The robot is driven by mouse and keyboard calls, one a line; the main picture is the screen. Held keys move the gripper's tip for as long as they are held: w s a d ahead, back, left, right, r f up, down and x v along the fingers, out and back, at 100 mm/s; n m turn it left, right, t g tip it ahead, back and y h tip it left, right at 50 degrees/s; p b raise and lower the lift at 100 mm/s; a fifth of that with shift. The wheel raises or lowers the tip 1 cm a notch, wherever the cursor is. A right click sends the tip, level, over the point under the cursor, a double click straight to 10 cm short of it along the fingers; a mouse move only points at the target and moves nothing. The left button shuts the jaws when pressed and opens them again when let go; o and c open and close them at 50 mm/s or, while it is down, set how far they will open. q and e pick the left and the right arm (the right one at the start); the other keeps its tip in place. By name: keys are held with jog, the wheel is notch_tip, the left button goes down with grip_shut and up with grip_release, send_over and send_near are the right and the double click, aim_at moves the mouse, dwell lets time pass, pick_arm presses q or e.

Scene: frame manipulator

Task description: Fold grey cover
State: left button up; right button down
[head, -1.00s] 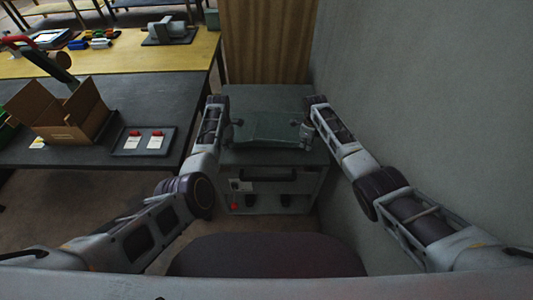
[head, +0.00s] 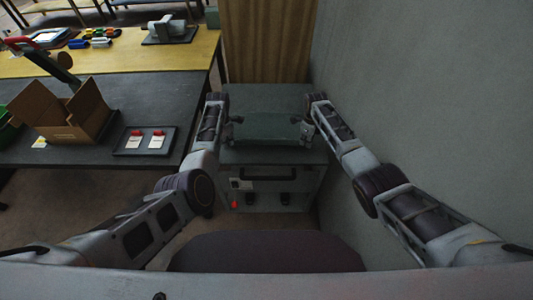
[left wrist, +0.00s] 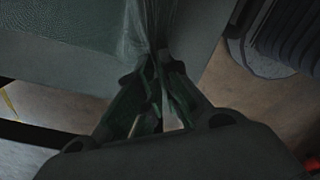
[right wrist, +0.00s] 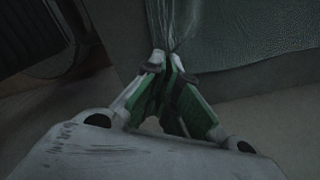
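The grey cover (head: 268,128) is a dark grey-green cloth at the top of the cabinet, spread between my two grippers. My left gripper (head: 231,129) is at its left side, and my right gripper (head: 304,131) is at its right side. In the left wrist view, the fingers (left wrist: 158,66) are shut on the gathered edge of the cover (left wrist: 75,28). In the right wrist view, the fingers (right wrist: 167,62) are shut on a pinched corner of the cover (right wrist: 255,32). The cloth creases toward both fingertips. I cannot tell how much of it touches the cabinet.
The grey cabinet (head: 270,182) has a dark front handle and a red mark low on its front. A wall (head: 430,100) stands close on the right, and a wooden panel (head: 265,45) stands behind. A dark table (head: 90,160) on the left holds an open cardboard box (head: 72,112) and a tray (head: 145,152).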

pick_arm(q)
jog(key=o, duration=0.3)
jog(key=shift+o, duration=0.2)
jog(key=o, duration=1.3)
notch_tip(320, 180, up, 6)
jog(key=p, duration=0.5)
jog(key=shift+f, duration=0.2)
pick_arm(e)
notch_tip(320, 180, up, 5)
jog(key=shift+r, duration=0.15)
